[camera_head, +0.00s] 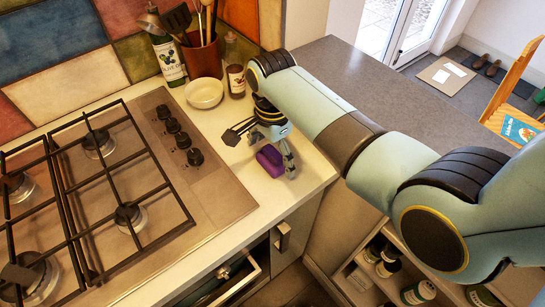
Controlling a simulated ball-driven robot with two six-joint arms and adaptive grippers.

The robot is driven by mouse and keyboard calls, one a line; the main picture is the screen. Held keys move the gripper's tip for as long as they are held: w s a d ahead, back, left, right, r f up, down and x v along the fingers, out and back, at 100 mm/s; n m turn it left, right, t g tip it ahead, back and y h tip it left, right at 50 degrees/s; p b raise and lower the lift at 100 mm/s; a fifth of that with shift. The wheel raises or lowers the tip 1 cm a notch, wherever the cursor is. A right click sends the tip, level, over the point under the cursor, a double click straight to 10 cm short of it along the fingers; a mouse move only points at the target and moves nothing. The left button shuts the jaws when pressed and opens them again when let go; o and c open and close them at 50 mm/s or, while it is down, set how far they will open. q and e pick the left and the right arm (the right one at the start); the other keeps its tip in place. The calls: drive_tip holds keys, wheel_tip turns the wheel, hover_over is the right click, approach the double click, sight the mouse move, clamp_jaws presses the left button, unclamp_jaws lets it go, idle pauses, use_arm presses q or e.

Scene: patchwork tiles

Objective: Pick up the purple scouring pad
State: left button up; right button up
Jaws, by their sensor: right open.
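The purple scouring pad (269,160) lies on the cream countertop (262,187), right of the gas hob and close to the counter's front right corner. My right gripper (289,172) points down at the pad's right side, with its fingers open. Whether a finger touches the pad I cannot tell. Part of the gripper hides the area just behind the pad. My left gripper is not in view.
The gas hob (180,187) with black grates fills the left. An open drawer (232,283) juts out below the counter.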

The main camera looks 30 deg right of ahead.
sight(272, 151)
drive_tip(key=c, duration=1.3)
drive_tip(key=shift+r, duration=0.1)
drive_tip(key=shift+r, duration=0.55)
wheel_tip(272, 151, up, 3)
drive_tip(key=shift+b, duration=0.45)
drive_tip(key=s+d+r, duration=0.1)
drive_tip(key=s+r, duration=0.1)
drive_tip(key=s, duration=0.1)
drive_tip(key=s+d+r, duration=0.2)
drive_tip(key=s, duration=0.2)
drive_tip(key=s+d+r, duration=0.1)
drive_tip(key=s+r, duration=0.1)
drive_tip(key=s, duration=0.1)
drive_tip(key=shift+s+d+r+b, duration=0.35)
drive_tip(key=shift+d+r, duration=0.05)
